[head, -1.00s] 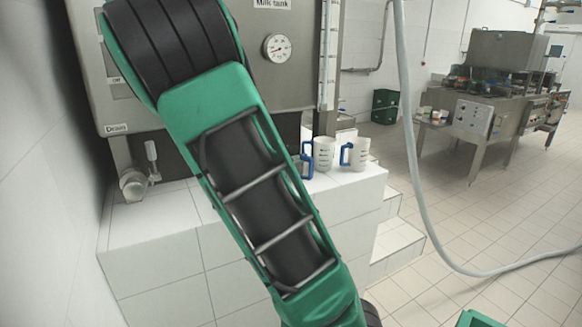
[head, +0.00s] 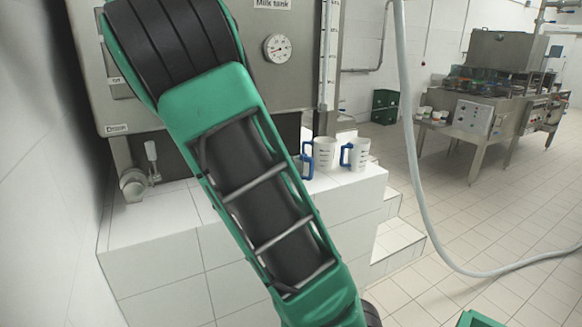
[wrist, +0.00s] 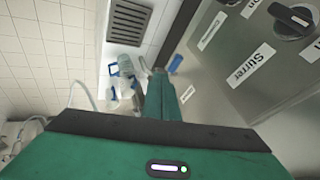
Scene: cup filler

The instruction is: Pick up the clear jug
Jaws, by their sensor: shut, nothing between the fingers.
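Two white jugs with blue handles and dark markings, a left one (head: 324,153) and a right one (head: 359,153), stand upright on the white tiled ledge in the head view. More blue shows beside the left jug at my arm's edge; I cannot tell whether it belongs to another jug. In the wrist view a pale, see-through bluish jug (wrist: 126,65) with a blue handle seems to stand by the white jugs (wrist: 124,86). My gripper (wrist: 160,74) is shut and empty, apart from the jugs and to their right there. In the head view my arm hides it.
The steel milk tank (head: 185,80) stands behind the ledge (head: 180,265), with a drain valve (head: 133,184) low at its left. Tiled steps (head: 398,243) lie right of the ledge. A grey hose (head: 413,165) hangs down to the open tiled floor. A blue object (wrist: 175,62) lies beside my fingertips.

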